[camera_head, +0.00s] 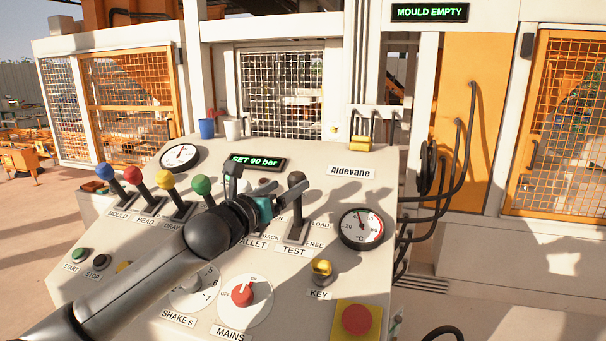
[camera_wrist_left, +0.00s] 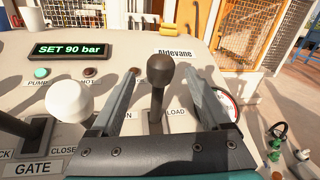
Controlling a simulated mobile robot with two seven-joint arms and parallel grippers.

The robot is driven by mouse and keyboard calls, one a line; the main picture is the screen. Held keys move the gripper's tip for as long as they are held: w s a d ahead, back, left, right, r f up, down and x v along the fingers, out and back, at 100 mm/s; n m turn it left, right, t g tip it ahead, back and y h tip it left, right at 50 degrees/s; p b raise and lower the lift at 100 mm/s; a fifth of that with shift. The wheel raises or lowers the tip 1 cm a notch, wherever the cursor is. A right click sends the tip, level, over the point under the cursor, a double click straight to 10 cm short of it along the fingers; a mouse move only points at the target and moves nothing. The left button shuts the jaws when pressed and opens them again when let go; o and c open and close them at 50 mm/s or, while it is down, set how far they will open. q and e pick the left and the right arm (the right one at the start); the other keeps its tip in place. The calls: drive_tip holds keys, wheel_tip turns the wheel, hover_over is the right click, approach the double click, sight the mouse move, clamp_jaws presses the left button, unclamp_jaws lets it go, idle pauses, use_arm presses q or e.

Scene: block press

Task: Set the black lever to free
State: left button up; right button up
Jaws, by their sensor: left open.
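The black lever (camera_head: 297,206) stands up from its dark slotted base above the TEST label on the sloping control panel. The words LOAD (camera_head: 320,225) and FREE (camera_head: 314,245) are to the right of its base. I cannot tell exactly which word it lines up with. My left gripper (camera_head: 285,196) is open just left of and around the lever's height. In the left wrist view the black lever (camera_wrist_left: 158,78) shows between the two spread fingers, with gaps at both sides. Its lower base is partly hidden by the gripper. My right gripper is out of view.
A white-knobbed GATE lever (camera_wrist_left: 68,101) stands close left of the left finger. Blue, red, yellow and green levers (camera_head: 203,187) line the panel's left. A gauge (camera_head: 361,229), a yellow key switch (camera_head: 321,268) and a red button (camera_head: 356,319) are at the right. Displays read SET 90 bar and MOULD EMPTY.

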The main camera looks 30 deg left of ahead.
use_arm(q)
drive_tip(key=w+p, duration=0.1)
drive_tip(key=w, duration=0.7)
drive_tip(key=shift+c, duration=0.3)
drive_tip(key=shift+a, duration=0.1)
clamp_jaws()
idle(0.4)
idle(0.3)
